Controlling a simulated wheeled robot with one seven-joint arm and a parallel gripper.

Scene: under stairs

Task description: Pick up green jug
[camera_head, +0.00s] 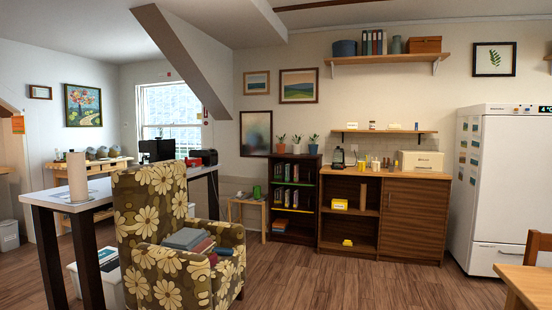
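A small green object (257,192), which looks like the green jug, stands on a small wooden stool (247,202) against the back wall, left of the dark bookshelf. It is far off and small, so its handle and spout are hard to make out. The armchair is in front and to the left of the stool. My gripper is not in view.
A flowered armchair (161,235) with books on its seat stands in front. A white-topped table (100,190) is behind it. A bookshelf (312,160), a wooden cabinet (410,215) and a white fridge (503,185) line the wall. The wooden floor (340,283) in the middle is clear.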

